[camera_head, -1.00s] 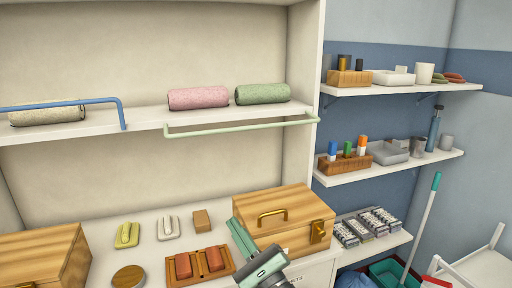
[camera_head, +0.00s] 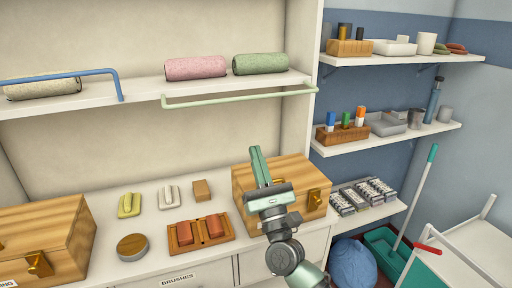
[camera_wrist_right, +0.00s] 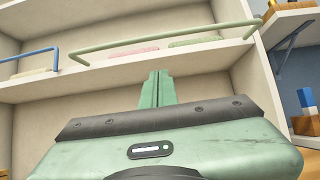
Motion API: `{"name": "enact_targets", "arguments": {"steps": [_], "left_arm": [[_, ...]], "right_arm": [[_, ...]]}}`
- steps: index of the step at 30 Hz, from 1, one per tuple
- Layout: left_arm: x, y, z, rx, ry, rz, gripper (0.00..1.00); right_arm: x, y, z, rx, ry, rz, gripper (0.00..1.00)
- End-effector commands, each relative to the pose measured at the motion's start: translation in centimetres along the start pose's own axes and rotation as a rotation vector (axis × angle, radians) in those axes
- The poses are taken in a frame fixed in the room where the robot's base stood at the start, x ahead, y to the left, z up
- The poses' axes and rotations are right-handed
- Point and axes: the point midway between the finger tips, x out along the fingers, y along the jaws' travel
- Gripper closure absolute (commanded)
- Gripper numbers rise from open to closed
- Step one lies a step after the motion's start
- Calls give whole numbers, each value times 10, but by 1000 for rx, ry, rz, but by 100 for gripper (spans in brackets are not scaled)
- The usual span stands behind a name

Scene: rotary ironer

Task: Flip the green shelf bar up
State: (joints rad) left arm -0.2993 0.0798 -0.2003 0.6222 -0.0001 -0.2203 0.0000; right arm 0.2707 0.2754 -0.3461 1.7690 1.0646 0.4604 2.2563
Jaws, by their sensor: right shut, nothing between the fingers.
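The green shelf bar (camera_head: 240,97) hangs along the front edge of the upper shelf, in its lowered position, below the pink towel roll (camera_head: 196,68) and the green towel roll (camera_head: 260,64). In the right wrist view the green bar (camera_wrist_right: 160,41) crosses above the fingers. My right gripper (camera_head: 256,150) is shut and empty, pointing up in front of the wooden box, below the bar and apart from it. Its closed fingers (camera_wrist_right: 158,76) also show in the right wrist view. My left gripper is not in view.
A blue bar (camera_head: 70,74) stands raised on the left part of the shelf, by a beige roll (camera_head: 43,87). A wooden box (camera_head: 300,181) with a brass latch stands right behind my gripper. Brushes and a brown tray (camera_head: 201,246) lie on the counter.

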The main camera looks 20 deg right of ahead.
Motion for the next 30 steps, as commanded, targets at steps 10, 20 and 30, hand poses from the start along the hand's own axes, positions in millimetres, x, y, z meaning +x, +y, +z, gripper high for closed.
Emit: {"name": "enact_targets", "arguments": {"steps": [10, 20, 30], "left_arm": [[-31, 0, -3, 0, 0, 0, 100], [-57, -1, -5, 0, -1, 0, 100], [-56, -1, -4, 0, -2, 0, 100]], "right_arm": [[79, 0, 4, -1, -2, 0, 100], [103, 0, 28, 0, 0, 0, 100], [103, 0, 28, 0, 0, 0, 100]]}}
